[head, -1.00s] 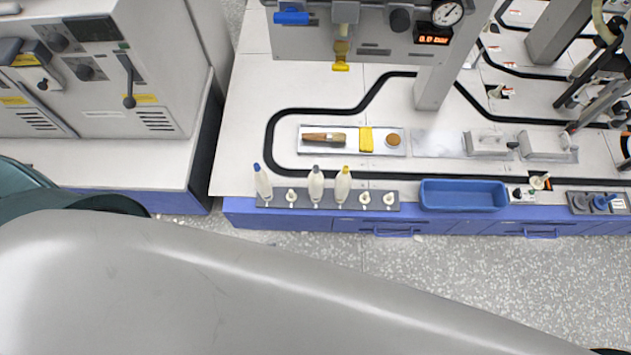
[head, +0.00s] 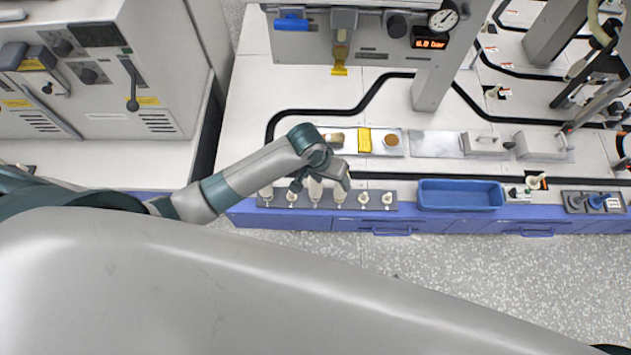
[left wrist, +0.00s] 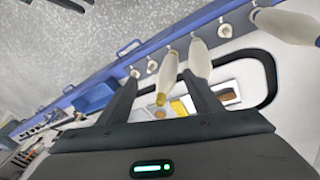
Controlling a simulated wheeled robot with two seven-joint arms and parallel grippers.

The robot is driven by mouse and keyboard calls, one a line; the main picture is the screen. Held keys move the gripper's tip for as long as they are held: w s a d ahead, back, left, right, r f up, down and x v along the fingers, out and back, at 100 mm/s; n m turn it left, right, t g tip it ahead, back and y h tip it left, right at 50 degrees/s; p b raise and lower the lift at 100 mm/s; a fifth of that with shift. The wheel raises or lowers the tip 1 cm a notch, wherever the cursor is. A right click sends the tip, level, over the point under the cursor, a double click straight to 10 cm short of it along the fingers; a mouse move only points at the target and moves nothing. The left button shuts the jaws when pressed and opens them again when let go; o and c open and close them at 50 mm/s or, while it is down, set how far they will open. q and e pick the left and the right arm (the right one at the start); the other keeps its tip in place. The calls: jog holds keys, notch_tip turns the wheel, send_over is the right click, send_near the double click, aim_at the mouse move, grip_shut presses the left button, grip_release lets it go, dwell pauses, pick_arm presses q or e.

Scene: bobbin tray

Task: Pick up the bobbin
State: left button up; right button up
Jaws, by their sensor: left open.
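Three pale bobbins stand on a dark peg rack (head: 278,204) at the table's front edge. In the head view the left bobbin (head: 265,193) is clear, while the middle bobbin (head: 315,188) and right bobbin (head: 340,196) are partly hidden by my left gripper (head: 321,184). The left wrist view shows my left gripper (left wrist: 160,76) open and empty. There the yellow-tipped bobbin (left wrist: 167,76) appears between the fingers, another bobbin (left wrist: 199,60) close to the right finger, and a third (left wrist: 285,25) farther right. Contact cannot be told. My right gripper is not in view.
Empty pegs (head: 387,199) stand on the rack beside the bobbins. A blue bin (head: 460,195) is right of the rack. A tray with a brush, yellow cloth (head: 364,140) and round brown item (head: 391,140) lies behind. A machine with a gauge (head: 443,18) overhangs the back.

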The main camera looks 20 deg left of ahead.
pick_arm(q)
notch_tip(320, 180, up, 4)
jog(key=g+y, duration=0.1)
jog(key=y, duration=0.1)
send_over(316, 184)
jog(key=d, duration=0.2)
jog(key=shift+w+a+r+n, duration=0.25)
jog(key=shift+w+a, duration=0.25)
jog(key=shift+w+a+r+n, duration=0.2)
jog(key=shift+w+a+n, duration=0.05)
jog(key=shift+w+a, duration=0.2)
jog(key=shift+w+a+r+g+y, duration=0.15)
jog(key=shift+w+a+g+y, duration=0.15)
jog(key=shift+a+y, duration=0.15)
jog(key=shift+f, duration=0.45)
notch_tip(316, 184, down, 11)
jog(key=shift+f, duration=0.15)
